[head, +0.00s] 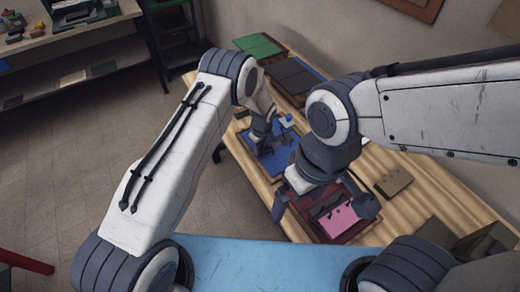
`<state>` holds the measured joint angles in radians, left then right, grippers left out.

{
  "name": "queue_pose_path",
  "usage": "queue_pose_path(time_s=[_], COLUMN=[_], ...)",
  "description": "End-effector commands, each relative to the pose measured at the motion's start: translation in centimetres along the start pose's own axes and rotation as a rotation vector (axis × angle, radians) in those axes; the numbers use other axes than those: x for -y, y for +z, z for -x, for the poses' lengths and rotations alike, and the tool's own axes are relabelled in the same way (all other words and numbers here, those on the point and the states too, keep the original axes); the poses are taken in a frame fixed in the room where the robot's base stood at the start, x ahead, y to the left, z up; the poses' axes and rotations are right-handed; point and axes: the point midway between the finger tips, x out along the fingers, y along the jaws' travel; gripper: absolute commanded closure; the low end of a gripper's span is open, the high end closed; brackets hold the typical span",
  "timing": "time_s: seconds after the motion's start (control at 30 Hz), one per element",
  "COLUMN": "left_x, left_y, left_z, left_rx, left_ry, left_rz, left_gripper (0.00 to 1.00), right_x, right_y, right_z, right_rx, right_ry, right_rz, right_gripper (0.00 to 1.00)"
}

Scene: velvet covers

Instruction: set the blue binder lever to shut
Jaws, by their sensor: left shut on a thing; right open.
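The blue binder (272,163) lies open on the wooden table, beyond the dark red binder. My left gripper (263,141) is down at the blue binder, shut on a small part there that appears to be its lever. The lever is hidden by the fingers, so its position cannot be told. My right gripper (326,205) is open, its fingers spread above the dark red binder (310,214), which holds pink sheets (338,220). It seems to hold nothing.
Green (258,45) and dark folders (294,78) lie at the table's far end. A tan card (394,182) lies right of my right gripper. An open box (487,243) stands at the near right. A shelf with objects is at the upper left.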

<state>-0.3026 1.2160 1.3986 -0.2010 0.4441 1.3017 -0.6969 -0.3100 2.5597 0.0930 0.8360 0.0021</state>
Motion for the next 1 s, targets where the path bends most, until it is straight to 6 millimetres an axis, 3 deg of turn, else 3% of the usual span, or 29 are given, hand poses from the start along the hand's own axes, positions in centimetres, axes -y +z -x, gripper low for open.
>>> queue_pose_path(time_s=[0.03, 0.1, 0.7, 1.0], left_x=[-0.1, -0.1, -0.2, 0.0], left_y=[0.3, 0.4, 1.0, 1.0], left_z=[-0.7, -0.9, -0.9, -0.3], left_rx=[-0.026, -0.058, -0.216, -0.248], left_ry=[0.009, 0.016, 0.054, 0.059], left_rz=[-0.006, -0.008, -0.012, -0.009], left_gripper=[1.0, 1.0, 1.0, 1.0], right_x=[-0.1, -0.2, -0.9, -1.1], right_y=[0.1, 0.2, 0.7, 0.8], right_z=[-1.6, -3.1, -13.1, -14.6], right_rx=[0.0, 0.0, 0.001, 0.0], right_ry=[0.0, 0.0, 0.0, 0.0], right_rz=[0.0, 0.0, 0.002, 0.003], right_gripper=[0.0, 0.0, 0.0, 0.0])
